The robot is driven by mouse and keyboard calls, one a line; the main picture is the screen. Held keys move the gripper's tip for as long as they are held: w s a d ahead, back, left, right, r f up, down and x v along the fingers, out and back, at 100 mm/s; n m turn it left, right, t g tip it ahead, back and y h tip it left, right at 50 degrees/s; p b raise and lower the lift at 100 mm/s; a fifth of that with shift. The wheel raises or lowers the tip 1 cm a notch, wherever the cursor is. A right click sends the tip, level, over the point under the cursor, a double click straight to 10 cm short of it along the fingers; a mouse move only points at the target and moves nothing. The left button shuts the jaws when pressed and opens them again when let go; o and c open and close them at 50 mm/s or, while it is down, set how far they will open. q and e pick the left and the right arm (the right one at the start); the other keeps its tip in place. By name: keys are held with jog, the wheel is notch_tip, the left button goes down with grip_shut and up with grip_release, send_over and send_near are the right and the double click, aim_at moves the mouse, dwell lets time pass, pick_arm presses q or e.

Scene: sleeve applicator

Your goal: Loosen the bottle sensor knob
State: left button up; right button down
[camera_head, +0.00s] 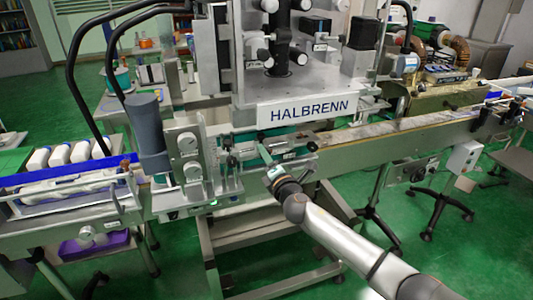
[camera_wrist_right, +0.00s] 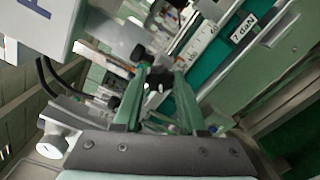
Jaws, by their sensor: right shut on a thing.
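My right gripper (camera_head: 264,152) reaches in from the lower right to the conveyor side below the HALBRENN panel. Its two green fingers also show in the right wrist view (camera_wrist_right: 162,72), with their tips on either side of a small dark knob (camera_wrist_right: 155,84), which I take to be the bottle sensor knob. The gripper is shut on it. In the head view the fingers and the rail fittings around them hide the knob. Its turn cannot be told. My left gripper is in neither view.
The HALBRENN machine (camera_head: 310,108) stands just behind the gripper. A grey dial panel (camera_head: 188,155) and dark cylinder (camera_head: 147,135) are to its left. The conveyor (camera_head: 420,128) runs to the right. White bottles (camera_head: 58,155) sit at the far left. The green floor in front is open.

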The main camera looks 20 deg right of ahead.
jog(key=shift+n, duration=0.9)
jog(key=shift+c, duration=2.3)
grip_release()
jog(key=s+p, duration=0.1)
jog(key=s, duration=1.1)
jog(key=shift+s+d, duration=0.25)
